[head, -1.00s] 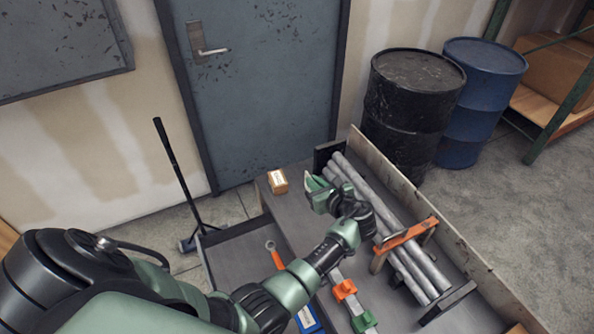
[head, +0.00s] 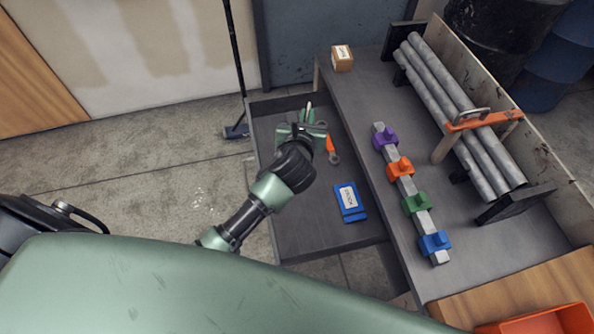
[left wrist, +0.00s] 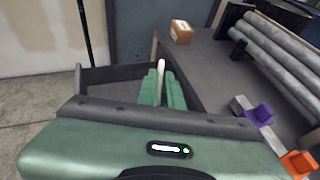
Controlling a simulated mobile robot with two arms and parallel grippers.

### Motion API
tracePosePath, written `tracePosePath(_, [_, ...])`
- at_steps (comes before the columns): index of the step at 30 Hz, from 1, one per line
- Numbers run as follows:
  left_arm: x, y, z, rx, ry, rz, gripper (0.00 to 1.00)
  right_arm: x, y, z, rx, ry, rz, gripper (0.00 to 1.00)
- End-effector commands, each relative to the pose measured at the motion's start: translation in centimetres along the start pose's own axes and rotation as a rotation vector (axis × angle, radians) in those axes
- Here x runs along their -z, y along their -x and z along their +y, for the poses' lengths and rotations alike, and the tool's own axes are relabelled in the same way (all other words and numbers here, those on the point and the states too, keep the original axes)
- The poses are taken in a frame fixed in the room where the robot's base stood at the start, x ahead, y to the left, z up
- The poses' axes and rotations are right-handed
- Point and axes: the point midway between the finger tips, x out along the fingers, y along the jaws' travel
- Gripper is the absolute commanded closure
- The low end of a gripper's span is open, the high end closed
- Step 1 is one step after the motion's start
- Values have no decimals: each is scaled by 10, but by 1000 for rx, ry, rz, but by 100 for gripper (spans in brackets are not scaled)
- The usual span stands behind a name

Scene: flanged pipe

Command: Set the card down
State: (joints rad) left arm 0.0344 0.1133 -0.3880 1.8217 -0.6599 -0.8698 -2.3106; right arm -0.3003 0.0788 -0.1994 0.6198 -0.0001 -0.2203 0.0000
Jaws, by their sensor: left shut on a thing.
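My left gripper (head: 306,112) is over the far part of the grey open drawer (head: 318,228). In the left wrist view its green fingers (left wrist: 163,88) are shut on a thin pale card (left wrist: 161,67), seen nearly edge-on and sticking out past the tips. The card's face is not visible, and I cannot tell whether it touches the drawer. My right gripper is in neither view.
An orange-handled wrench (head: 331,148) and a blue labelled item (head: 350,201) lie in the drawer. The bench (head: 362,95) beside it bears a small box (head: 342,59), a bar with coloured blocks (head: 407,181) and grey pipes (head: 452,95). The drawer's near part is mostly clear.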

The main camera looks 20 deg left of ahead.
Motion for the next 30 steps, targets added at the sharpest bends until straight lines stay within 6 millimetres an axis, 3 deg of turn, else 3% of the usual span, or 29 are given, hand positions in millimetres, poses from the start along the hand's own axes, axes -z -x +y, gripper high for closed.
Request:
tracePosePath(15, [122, -48, -1, 2, 0, 7, 100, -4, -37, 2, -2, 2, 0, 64])
tracePosePath(23, [146, -58, 0, 3, -1, 3, 100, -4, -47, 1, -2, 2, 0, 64])
tracePosePath(30, [180, -72, -1, 3, -1, 4, 100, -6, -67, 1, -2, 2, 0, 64])
